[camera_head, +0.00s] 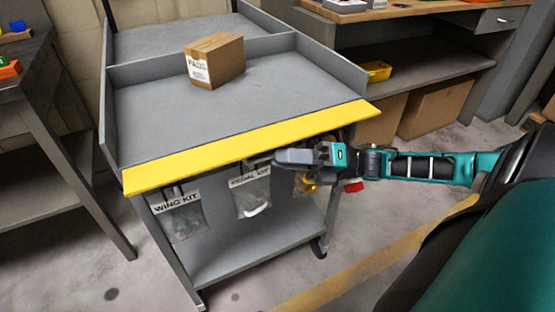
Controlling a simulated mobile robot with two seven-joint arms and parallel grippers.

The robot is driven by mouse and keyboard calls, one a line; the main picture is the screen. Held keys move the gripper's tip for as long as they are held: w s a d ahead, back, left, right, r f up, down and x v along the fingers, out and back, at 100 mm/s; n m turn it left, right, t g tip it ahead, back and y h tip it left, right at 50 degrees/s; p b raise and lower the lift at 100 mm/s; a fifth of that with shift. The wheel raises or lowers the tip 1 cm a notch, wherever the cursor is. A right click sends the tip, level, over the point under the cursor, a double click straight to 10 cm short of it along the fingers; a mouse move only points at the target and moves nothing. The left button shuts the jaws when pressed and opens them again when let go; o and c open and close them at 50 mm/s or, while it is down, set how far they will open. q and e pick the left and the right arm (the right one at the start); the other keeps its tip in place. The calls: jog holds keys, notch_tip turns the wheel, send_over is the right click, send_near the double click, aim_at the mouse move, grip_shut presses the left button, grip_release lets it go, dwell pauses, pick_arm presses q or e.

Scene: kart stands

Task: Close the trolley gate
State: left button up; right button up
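The trolley (230,100) stands in the middle of the head view, with a grey tray top and raised side walls. Its yellow gate (240,146) runs along the near edge of the tray. The gate appears folded outward and down, about level with the tray floor, not standing up like the side walls. My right gripper (278,157) comes in from the right, just below and in front of the gate's right half, with its fingers pointing left. The fingers overlap in this view, so their opening does not show; contact with the gate is unclear. My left gripper is out of view.
A cardboard box (214,60) sits on the tray, well behind the gate. A wing kit bag (182,219) and a pedal kit bag (251,194) hang below the gate. A workbench (430,48) stands back right, a dark table (40,130) at left.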

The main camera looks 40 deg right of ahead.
jog(key=shift+x, duration=0.95)
grip_shut()
jog(key=shift+r, duration=0.15)
